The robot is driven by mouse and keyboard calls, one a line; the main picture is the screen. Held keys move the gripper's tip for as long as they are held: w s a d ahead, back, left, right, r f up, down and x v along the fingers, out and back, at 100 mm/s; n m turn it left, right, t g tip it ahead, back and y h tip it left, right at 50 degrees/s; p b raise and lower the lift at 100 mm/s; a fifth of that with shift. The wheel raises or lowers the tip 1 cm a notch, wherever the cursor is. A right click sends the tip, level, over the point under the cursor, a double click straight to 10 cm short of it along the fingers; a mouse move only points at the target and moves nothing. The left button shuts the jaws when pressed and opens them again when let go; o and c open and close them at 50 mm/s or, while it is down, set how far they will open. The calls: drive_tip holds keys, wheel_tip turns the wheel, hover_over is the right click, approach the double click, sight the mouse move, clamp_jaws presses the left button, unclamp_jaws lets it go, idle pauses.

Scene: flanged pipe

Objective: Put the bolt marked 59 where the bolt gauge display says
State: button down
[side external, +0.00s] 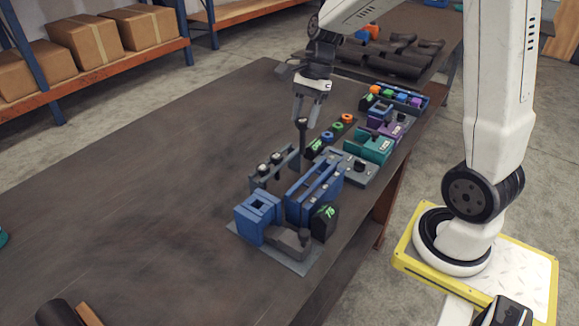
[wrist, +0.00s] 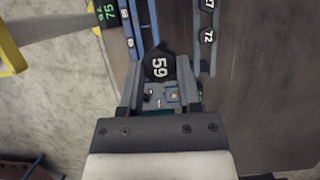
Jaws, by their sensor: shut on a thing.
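My gripper (side external: 306,112) is shut on the dark bolt marked 59 (wrist: 158,66). In the side view the bolt (side external: 302,132) hangs upright from the fingers, head up, above the bench. Its lower end is close to the grey rack and blue rails, and I cannot tell whether it touches anything. A black display with green figures (side external: 322,222) stands by the blue block at the near end. A green display in the wrist view (wrist: 107,14) seems to read 75. Blue rails with white labels (wrist: 134,35) run beside it.
A grey rack (side external: 266,181) holds two bolts; one label reads 72 (wrist: 208,37). The blue rails (side external: 314,192) and blue block (side external: 257,212) stand close by. Teal (side external: 375,148) and purple fixtures (side external: 388,124) line the right edge.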

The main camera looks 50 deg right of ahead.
drive_tip(key=s+d+f, duration=0.3)
drive_tip(key=d, duration=0.2)
drive_tip(key=shift+d, duration=0.4)
drive_tip(key=shift+f, duration=0.3)
idle(0.7)
drive_tip(key=shift+f, duration=0.9)
drive_tip(key=shift+f, duration=0.2)
drive_tip(key=shift+f, duration=2)
drive_tip(key=shift+f, duration=1.65)
idle(0.8)
drive_tip(key=shift+c, duration=1.1)
unclamp_jaws()
